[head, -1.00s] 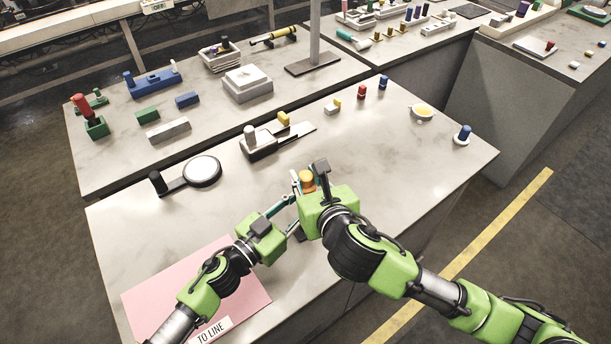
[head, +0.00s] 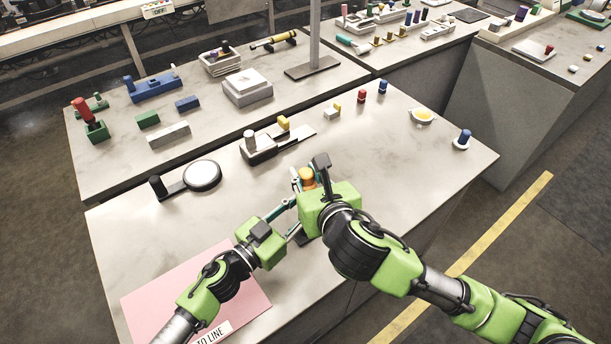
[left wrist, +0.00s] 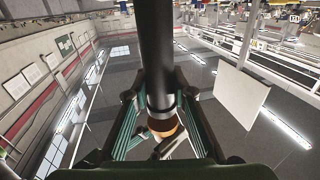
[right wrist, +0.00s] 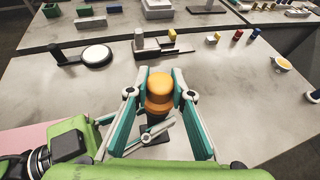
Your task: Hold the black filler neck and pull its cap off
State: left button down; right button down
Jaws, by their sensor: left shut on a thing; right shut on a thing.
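The orange cap (right wrist: 158,88) sits on top of the black filler neck and shows between the fingers of my right gripper (right wrist: 161,78), which is shut on it. In the head view the cap (head: 306,177) is partly hidden by my right gripper. The black neck (left wrist: 157,60) stands between the fingers of my left gripper (left wrist: 158,100), which is shut on it from the side below the cap. In the right wrist view a dark base (right wrist: 158,134) shows under the cap, partly covered by my left fingers. Whether a gap separates cap and neck I cannot tell.
A round white disc on a dark base (head: 203,174) and a grey block fixture (head: 259,148) stand further back. Red and blue pegs, a yellow-filled dish (head: 422,115) and a pink mat (head: 245,290) are on the same table. The table around the grippers is mostly clear.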

aim_at(305, 171)
jog(key=shift+r, duration=0.1)
jog(key=shift+r, duration=1.95)
pick_arm(q)
jog(key=c, duration=1.7)
grip_release()
